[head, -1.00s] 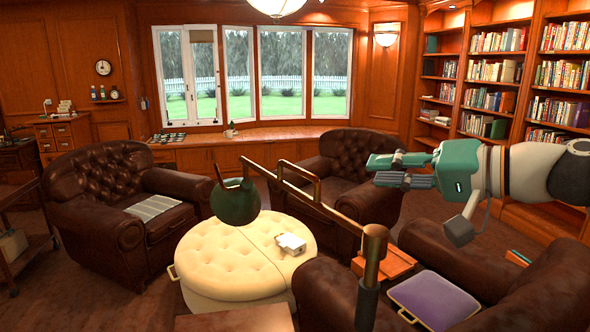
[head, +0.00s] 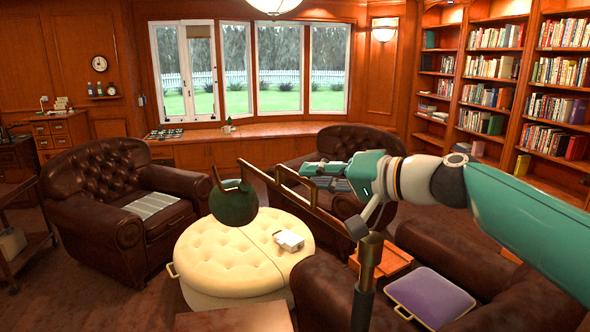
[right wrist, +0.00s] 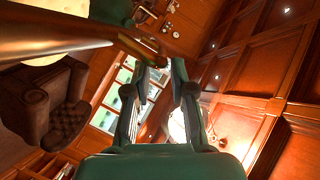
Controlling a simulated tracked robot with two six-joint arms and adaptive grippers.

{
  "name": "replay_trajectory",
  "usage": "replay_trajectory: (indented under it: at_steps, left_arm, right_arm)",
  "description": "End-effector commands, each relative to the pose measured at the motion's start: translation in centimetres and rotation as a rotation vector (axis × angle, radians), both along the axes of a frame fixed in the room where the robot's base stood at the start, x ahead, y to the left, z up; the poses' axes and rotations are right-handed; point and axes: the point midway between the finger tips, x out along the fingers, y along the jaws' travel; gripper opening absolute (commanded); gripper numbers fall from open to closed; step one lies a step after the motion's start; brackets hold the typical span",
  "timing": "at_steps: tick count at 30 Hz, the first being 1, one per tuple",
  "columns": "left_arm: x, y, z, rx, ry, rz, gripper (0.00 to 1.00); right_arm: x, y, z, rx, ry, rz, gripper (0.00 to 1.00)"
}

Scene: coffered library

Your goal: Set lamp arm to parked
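The lamp arm (head: 345,221) is a brass bar reaching left from an upright brass post (head: 368,262) to a dark green lamp head (head: 233,202). It hangs over the cream ottoman. A raised brass handle (head: 283,180) stands on the bar. My right gripper (head: 312,176) is beside this handle, and its fingers cover part of it. In the right wrist view the gripper (right wrist: 166,68) is open, with a gap between the fingers. The brass bar (right wrist: 60,34) runs in from the left towards the fingertips; contact cannot be told. My left gripper is out of view.
A cream tufted ottoman (head: 210,262) holds a small white box (head: 288,240). Brown leather armchairs (head: 80,200) stand around it. A purple cushion (head: 432,296) and an orange wooden tray (head: 388,262) lie near the post. Bookshelves line the right wall.

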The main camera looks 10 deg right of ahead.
Motion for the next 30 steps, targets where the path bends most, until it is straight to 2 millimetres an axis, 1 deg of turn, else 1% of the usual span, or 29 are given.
replay_trajectory:
  at_steps: [1, 3, 9, 14, 21, 22, 24, 26, 30]
  left_arm:
    - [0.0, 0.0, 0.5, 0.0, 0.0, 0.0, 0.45]
    - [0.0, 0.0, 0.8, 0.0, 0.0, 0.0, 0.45]
    - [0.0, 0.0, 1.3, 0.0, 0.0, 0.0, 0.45]
    - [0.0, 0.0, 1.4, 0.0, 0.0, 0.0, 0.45]
    - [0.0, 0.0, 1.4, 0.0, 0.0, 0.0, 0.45]
    - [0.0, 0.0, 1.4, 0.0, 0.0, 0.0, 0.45]
    - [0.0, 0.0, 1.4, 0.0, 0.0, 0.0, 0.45]
    - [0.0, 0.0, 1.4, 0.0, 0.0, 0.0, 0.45]
    - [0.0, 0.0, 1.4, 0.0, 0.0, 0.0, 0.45]
  right_arm:
    - [0.8, 0.8, -0.1, -0.001, 0.002, 0.003, 0.24]
    - [1.8, 1.5, -0.4, -0.001, 0.001, 0.003, 0.24]
    - [3.5, 3.0, -0.9, 0.0, 0.0, 0.002, 0.24]
    - [4.0, 3.4, -1.1, 0.0, -0.001, 0.001, 0.24]
    - [4.1, 3.4, -1.1, 0.0, -0.001, 0.001, 0.24]
    - [4.1, 3.4, -1.1, 0.0, -0.001, 0.001, 0.2]
    - [4.1, 3.4, -1.1, 0.0, -0.001, 0.001, 0.09]
    - [4.0, 3.4, -1.1, -0.001, -0.001, 0.0, 0.0]
    - [4.0, 3.3, -1.2, -0.001, 0.0, 0.001, 0.0]
